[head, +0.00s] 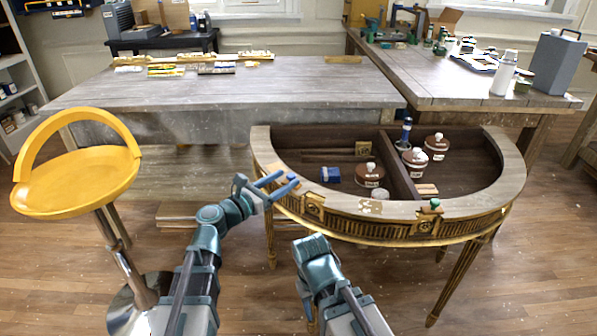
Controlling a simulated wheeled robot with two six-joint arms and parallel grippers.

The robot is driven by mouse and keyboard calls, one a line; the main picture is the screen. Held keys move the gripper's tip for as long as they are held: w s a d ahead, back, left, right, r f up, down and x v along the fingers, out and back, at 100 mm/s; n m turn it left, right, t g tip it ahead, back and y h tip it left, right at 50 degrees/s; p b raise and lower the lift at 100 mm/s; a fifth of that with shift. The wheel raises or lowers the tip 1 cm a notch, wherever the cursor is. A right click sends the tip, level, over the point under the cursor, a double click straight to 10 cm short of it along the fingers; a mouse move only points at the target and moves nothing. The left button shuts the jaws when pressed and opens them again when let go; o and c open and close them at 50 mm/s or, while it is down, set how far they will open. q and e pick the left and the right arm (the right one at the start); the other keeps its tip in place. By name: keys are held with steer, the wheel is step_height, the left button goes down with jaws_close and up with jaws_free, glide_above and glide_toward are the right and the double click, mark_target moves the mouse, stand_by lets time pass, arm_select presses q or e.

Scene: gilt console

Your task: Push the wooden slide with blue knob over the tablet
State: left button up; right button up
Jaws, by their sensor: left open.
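The half-round gilt console (262,150) stands right of centre in the head view, its top open into dark compartments. My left gripper (287,179) is open over the left part of its curved front rim, fingers pointing right. A small blue spot by its fingertips may be the blue knob; I cannot tell it clearly from the blue fingers. The wooden slide itself cannot be made out there. A pale mottled patch (370,207) on the front rim may be the tablet. My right gripper (311,246) is low in front of the console; its jaws cannot be made out.
A green knob (435,204) sits on the front rim, right of the pale patch. Brown lidded pots (369,176), a blue box (330,174) and a dark blue bottle (405,131) are inside the console. A yellow stool (80,182) stands left; a long table (220,92) is behind.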

arm_select(q)
steer(key=shift+x, duration=3.2)
steer(key=shift+c, duration=0.4)
jaws_close()
